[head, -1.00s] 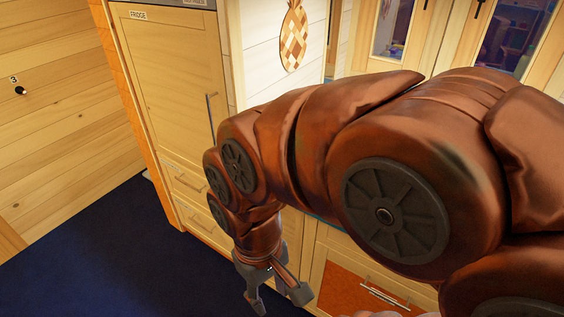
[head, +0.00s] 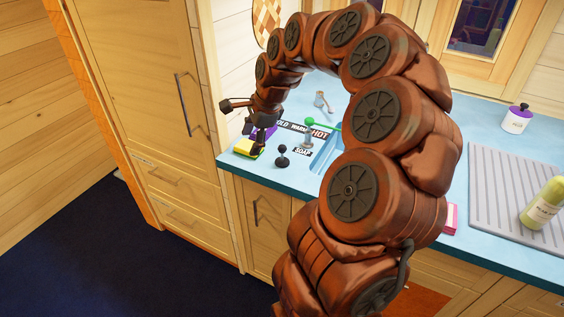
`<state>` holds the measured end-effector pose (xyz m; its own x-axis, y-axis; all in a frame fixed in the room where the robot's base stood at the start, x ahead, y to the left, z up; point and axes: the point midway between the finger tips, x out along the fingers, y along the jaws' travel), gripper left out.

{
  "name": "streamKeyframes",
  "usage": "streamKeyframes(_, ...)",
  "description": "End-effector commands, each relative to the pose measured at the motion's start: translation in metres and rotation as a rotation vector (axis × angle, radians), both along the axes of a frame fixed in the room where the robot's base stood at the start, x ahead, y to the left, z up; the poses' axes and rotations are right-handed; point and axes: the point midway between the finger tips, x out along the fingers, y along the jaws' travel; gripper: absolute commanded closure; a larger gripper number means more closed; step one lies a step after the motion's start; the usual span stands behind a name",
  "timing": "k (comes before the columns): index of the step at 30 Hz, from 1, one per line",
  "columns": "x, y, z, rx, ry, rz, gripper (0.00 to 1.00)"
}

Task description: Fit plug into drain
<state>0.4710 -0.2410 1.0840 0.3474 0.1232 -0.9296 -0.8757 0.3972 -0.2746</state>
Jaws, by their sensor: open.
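A small black knobbed piece (head: 282,155) stands on the blue counter near the SOAP label; it may be the plug, but I cannot tell for sure. A strip of the blue sink (head: 325,155) shows just right of it. The drain is not visible; my arm covers most of the sink. My gripper (head: 243,125) is open and empty, at the far left end of the counter, left of the black piece. Its fingers are spread apart, above or beside a yellow-green sponge (head: 248,148).
A tap with a green part (head: 309,126) and a grey fitting (head: 322,101) stand behind the sink. To the right are a ridged grey mat (head: 490,165), a bottle (head: 544,204) and a purple-lidded jar (head: 517,119). A tall cabinet (head: 140,85) stands left; dark floor (head: 80,245) is open.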

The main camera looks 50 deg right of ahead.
Motion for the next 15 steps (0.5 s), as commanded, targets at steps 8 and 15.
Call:
streamKeyframes(8, -0.006, -0.120, -0.045, 0.134, -0.022, -0.533, 0.39)
streamKeyframes(15, -0.007, -0.140, -0.058, 0.158, -0.027, -0.629, 0.39)
